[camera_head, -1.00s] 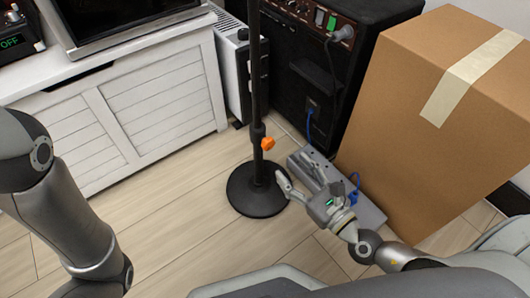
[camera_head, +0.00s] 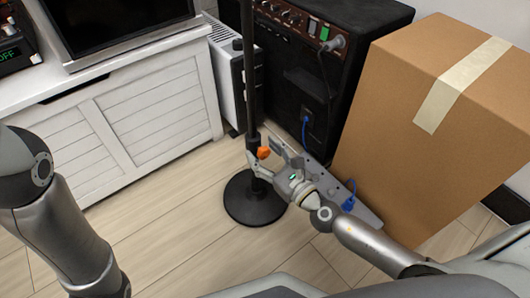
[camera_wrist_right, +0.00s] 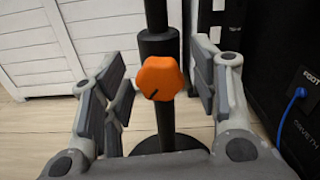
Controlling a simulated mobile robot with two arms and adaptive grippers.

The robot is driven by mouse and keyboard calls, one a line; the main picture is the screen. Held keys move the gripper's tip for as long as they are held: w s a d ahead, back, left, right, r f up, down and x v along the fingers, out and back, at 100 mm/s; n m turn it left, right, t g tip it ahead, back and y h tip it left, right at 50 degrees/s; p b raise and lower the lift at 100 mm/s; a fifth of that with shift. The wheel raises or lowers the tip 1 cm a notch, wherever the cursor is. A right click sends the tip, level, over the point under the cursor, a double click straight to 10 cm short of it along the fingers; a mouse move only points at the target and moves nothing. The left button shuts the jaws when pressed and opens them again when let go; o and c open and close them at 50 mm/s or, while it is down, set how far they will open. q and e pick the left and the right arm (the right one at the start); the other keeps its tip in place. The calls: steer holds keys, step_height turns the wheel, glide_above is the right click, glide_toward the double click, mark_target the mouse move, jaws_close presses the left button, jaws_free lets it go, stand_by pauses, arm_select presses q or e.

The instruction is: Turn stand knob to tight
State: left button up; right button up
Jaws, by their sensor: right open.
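The stand is a black pole (camera_head: 248,70) on a round black base (camera_head: 254,199). Its orange knob (camera_head: 263,153) sits on the pole's collar, and in the right wrist view the knob (camera_wrist_right: 159,78) faces me with a dark mark on its lower edge. My right gripper (camera_head: 262,163) is open at the knob, with one finger on each side. In the right wrist view both fingers (camera_wrist_right: 160,85) stand apart from the knob, with gaps left and right. Of my left arm only links show at the left edge; its gripper is out of view.
A black amplifier (camera_head: 300,85) stands behind the stand, with a grey power strip (camera_head: 362,209) and blue plugs in front of it. A large cardboard box (camera_head: 440,120) is at the right. A white cabinet (camera_head: 150,110) and heater (camera_head: 225,80) are at the back left.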

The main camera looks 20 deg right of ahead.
steer(key=shift+c, duration=0.4)
steer(key=c, duration=1)
steer(key=shift+o, duration=0.2)
